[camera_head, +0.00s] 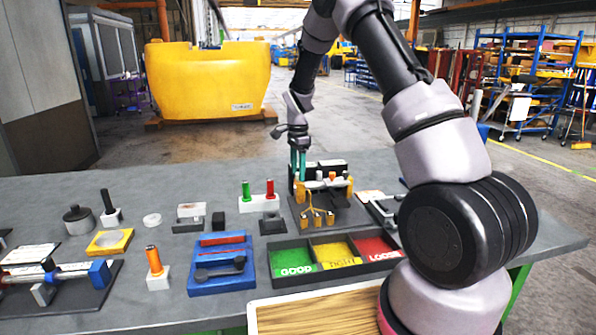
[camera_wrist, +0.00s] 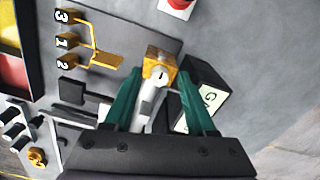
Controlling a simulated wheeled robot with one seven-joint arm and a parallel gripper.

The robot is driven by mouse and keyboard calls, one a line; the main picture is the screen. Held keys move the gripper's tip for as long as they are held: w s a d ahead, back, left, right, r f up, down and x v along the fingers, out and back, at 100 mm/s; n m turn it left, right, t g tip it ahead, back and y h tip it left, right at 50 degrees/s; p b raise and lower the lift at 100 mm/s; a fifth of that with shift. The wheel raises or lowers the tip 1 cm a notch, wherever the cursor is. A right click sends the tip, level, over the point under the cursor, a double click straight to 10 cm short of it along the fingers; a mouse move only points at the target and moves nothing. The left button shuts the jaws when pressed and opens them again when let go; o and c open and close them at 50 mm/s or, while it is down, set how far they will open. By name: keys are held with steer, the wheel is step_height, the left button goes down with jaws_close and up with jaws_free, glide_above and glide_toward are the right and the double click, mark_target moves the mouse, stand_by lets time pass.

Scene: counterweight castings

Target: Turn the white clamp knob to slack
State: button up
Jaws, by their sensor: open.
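My gripper (camera_head: 298,165) points down over the dark fixture plate (camera_head: 345,216) at the back of the bench. In the wrist view its two green fingers (camera_wrist: 159,76) are open, one on each side of a small white round knob (camera_wrist: 160,73) with a dark mark. The knob sits at a yellow-orange block (camera_wrist: 157,54), and a pale grey bar (camera_wrist: 148,100) runs from it toward the gripper. The fingers look apart from the knob; its height relative to the fingertips is hard to tell. I cannot make out the knob in the head view.
A black labelled block (camera_wrist: 208,88) stands close by the right finger. A yellow forked lever (camera_wrist: 98,48) lies beside marks 3, 1 and 2. A sorting tray (camera_head: 279,281) with green, yellow and red bins stands in front. A blue fixture (camera_head: 220,286) and several loose parts stand left.

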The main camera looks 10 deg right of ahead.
jaws_close()
steer(key=n, duration=0.4)
steer(key=shift+n, duration=0.4)
steer(key=n, duration=0.4)
steer(key=shift+n, duration=0.3)
steer(key=n, duration=0.4)
steer(key=shift+n, duration=2.3)
